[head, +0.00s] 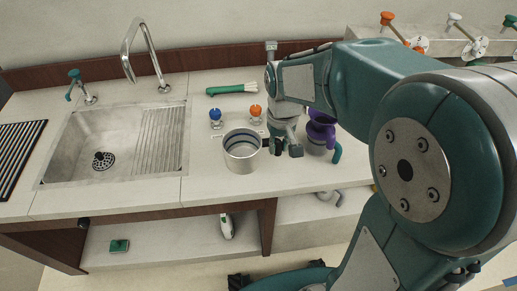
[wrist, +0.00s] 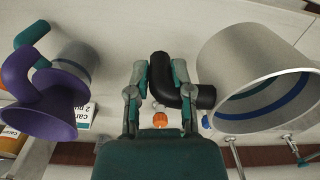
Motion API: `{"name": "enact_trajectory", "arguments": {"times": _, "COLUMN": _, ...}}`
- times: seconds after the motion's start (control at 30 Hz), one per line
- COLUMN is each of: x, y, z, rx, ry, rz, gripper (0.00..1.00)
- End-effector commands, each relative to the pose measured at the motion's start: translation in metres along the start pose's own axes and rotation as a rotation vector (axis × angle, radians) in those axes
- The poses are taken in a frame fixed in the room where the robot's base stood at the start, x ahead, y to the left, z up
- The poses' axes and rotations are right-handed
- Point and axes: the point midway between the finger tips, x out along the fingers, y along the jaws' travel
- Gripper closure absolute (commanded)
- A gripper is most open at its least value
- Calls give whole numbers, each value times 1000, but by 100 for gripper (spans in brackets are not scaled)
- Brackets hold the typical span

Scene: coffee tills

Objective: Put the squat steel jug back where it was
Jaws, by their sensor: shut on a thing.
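The squat steel jug (head: 243,158) is a wide, open-topped cylinder with a dark band inside, near the middle of the counter in the head view. In the wrist view the steel jug (wrist: 240,65) fills the right side, tilted in the picture, with its black elbow-shaped handle (wrist: 162,68) between my fingers. My gripper (wrist: 160,82) is shut on that handle. In the head view my gripper (head: 287,148) is just right of the jug, partly hidden by my wrist. I cannot tell whether the jug's base touches the counter.
Blue (head: 215,116) and orange (head: 256,111) knobs stand behind the steel jug, with a green brush (head: 225,90) beyond. The sink (head: 100,135) is left; counter between is clear.

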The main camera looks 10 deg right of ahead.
Motion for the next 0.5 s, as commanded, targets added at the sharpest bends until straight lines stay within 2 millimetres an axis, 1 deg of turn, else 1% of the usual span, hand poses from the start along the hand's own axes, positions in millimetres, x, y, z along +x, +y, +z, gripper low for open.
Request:
{"name": "enact_trajectory", "arguments": {"times": 0.03, "x": 6, "y": -6, "z": -9, "rx": -4, "ry": -4, "rz": 0, "gripper": 100}}
{"name": "enact_trajectory", "arguments": {"times": 0.23, "x": 41, "y": -18, "z": -32, "rx": -1, "ry": -4, "rz": 0, "gripper": 100}}
{"name": "enact_trajectory", "arguments": {"times": 0.3, "x": 49, "y": -21, "z": -39, "rx": -1, "ry": -2, "rz": 0, "gripper": 100}}
{"name": "enact_trajectory", "arguments": {"times": 0.5, "x": 61, "y": -26, "z": -47, "rx": -1, "ry": -1, "rz": 0, "gripper": 100}}
